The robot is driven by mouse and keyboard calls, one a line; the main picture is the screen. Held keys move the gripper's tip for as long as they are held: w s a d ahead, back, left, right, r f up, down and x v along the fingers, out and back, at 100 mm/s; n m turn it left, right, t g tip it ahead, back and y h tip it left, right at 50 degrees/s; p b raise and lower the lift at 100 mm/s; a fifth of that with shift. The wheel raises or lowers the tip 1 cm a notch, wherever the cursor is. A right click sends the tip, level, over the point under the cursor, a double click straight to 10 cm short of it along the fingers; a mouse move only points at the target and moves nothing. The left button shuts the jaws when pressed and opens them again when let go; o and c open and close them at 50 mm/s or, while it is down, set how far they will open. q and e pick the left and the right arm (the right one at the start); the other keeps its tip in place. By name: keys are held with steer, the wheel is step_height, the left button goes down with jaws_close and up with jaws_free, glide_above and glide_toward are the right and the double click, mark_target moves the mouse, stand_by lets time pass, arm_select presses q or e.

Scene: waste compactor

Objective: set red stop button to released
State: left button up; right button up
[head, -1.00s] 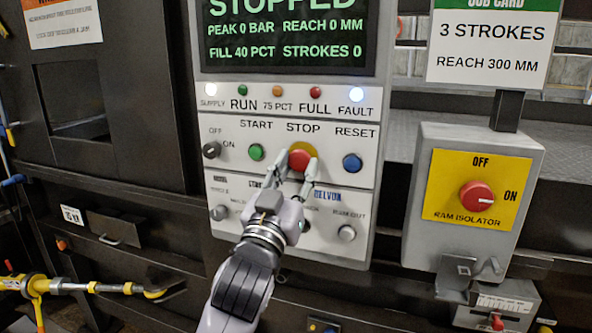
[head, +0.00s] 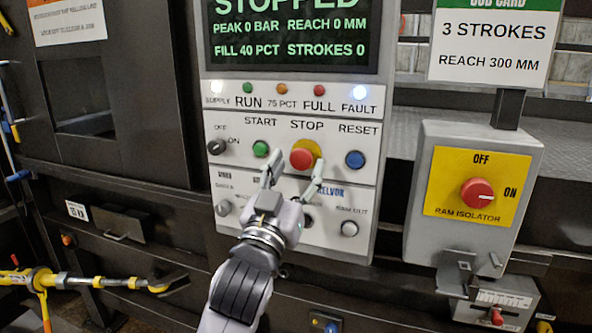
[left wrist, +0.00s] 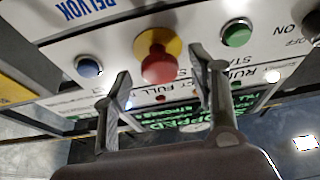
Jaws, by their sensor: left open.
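The red stop button (head: 302,156) sits on a yellow disc in the middle of the control panel (head: 370,206), under the word STOP. In the left wrist view the red stop button (left wrist: 159,64) shows as a mushroom head standing out from its yellow ring, seen between and beyond the fingers. My left gripper (head: 293,176) is open just below the button in the head view, its fingers spread. It also shows in the left wrist view (left wrist: 165,85), with nothing between its fingers. The fingers look apart from the button. My right gripper is not in view.
A green start button (head: 261,149) is left of the stop button and a blue reset button (head: 355,159) is right. Knobs sit below. The display (head: 290,40) reads STOPPED; the fault lamp (head: 360,92) is lit. A ram isolator box (head: 470,245) stands at the right.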

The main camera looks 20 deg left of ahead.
arm_select(q)
steer(key=shift+w, duration=0.1)
steer(key=v, duration=0.7)
steer(key=shift+s+f, duration=0.2)
steer(key=shift+s, duration=0.05)
